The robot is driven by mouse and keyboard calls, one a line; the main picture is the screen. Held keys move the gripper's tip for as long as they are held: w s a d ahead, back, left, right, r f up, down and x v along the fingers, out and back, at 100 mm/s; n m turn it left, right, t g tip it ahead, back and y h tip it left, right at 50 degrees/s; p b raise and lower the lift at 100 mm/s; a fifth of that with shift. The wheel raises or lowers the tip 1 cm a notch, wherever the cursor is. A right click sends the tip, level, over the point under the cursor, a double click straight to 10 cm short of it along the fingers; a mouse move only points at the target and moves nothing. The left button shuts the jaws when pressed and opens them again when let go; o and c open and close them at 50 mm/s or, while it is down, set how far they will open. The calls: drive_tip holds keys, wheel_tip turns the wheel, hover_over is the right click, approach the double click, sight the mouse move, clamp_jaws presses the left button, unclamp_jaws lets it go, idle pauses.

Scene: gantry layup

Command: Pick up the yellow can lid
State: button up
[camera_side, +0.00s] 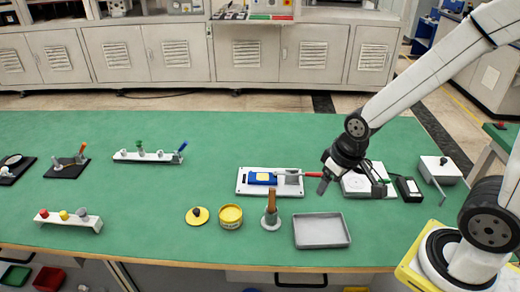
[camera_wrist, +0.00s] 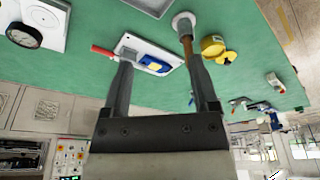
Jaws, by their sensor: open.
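The yellow can lid (camera_side: 190,219) is a flat round disc with a dark knob on top. It lies on the green table, just left of the open yellow can (camera_side: 231,222) and apart from it. In the wrist view the lid (camera_wrist: 229,57) shows small beside the can (camera_wrist: 211,47), beyond the right finger. My gripper (camera_side: 352,185) is open and empty, above the table well to the right of the lid. In the wrist view my gripper (camera_wrist: 158,68) has its two fingers wide apart.
A brush-like tool with a brown handle (camera_side: 272,201) stands upright right of the can. A grey tray (camera_side: 322,231) lies right of it. Behind is a white board (camera_side: 242,188) with a blue block (camera_side: 262,178) and a red-handled tool. Left of the lid the table is clear up to a white rack (camera_side: 68,220).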

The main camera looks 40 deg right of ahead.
drive_tip(key=w+a+m, duration=0.3)
drive_tip(key=w+m, duration=0.2)
drive_tip(key=w, duration=0.5)
drive_tip(key=m+y, duration=0.1)
drive_tip(key=m, duration=1.3)
hover_over(196, 211)
drive_tip(key=s, duration=0.1)
drive_tip(key=s+d+x, duration=0.1)
drive_tip(key=s+x, duration=0.1)
drive_tip(key=x, duration=0.9)
drive_tip(key=shift+s+d+f+g, duration=0.25)
drive_tip(key=shift+d+f+g, duration=0.15)
drive_tip(key=shift+f, duration=0.15)
drive_tip(key=shift+w+a+f, duration=0.1)
drive_tip(key=shift+w+f, duration=0.1)
drive_tip(key=shift+f, duration=1.1)
drive_tip(key=shift+f, duration=0.1)
drive_tip(key=shift+w+a+f, duration=0.1)
drive_tip(key=shift+w+f, duration=0.05)
drive_tip(key=shift+f, duration=1.05)
drive_tip(key=shift+w+a+f, duration=0.1)
drive_tip(key=shift+w+f, duration=0.05)
drive_tip(key=shift+f, duration=1.05)
drive_tip(key=shift+c, duration=0.2)
